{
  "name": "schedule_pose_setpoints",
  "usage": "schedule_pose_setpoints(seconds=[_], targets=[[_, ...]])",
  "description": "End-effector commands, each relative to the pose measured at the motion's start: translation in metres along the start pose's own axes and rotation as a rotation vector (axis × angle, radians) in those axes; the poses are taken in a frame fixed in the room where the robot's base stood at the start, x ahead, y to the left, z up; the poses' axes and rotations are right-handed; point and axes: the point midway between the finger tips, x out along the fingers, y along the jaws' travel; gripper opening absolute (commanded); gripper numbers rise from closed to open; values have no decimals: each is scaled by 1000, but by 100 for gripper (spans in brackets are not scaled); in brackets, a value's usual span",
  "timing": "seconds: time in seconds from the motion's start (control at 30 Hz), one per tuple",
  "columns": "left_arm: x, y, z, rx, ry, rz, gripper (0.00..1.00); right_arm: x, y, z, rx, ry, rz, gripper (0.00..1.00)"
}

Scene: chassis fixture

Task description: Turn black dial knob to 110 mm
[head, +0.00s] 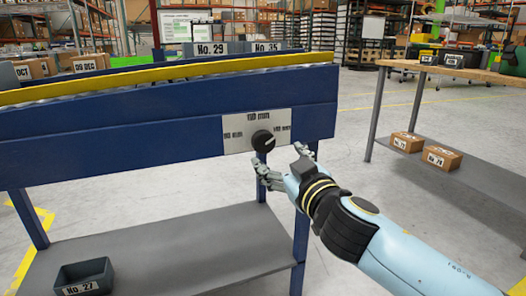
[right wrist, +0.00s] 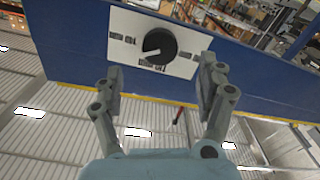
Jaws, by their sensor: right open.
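The black dial knob (head: 263,140) sits on a light label plate (head: 238,135) on the blue side of the conveyor-like fixture. Labels in mm stand left, above and right of it, too blurred to read surely. In the right wrist view the knob (right wrist: 160,46) shows a white pointer line, slanting to the lower left of that picture. My right gripper (head: 282,157) is open and empty, in front of and just below the knob. Its fingers (right wrist: 160,80) are spread to either side of the knob's line, apart from it. My left gripper is not in view.
The blue fixture has a yellow top rail (head: 170,75) and a grey lower shelf (head: 180,255) with a bin (head: 85,277) labelled No. 27. A wooden table (head: 450,70) with boxes on its lower shelf stands at right. The floor between is clear.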

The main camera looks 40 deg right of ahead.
Motion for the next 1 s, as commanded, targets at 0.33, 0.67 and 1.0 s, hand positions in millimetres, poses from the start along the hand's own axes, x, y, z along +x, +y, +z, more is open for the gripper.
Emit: schedule_pose_setpoints(seconds=[0.33,0.67,1.0], targets=[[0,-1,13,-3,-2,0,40,67,0,-1,0,0,0,74],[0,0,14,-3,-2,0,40,83,0,0,0,-2,-1,74],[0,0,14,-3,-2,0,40,82,0,0,0,-1,-1,48]])
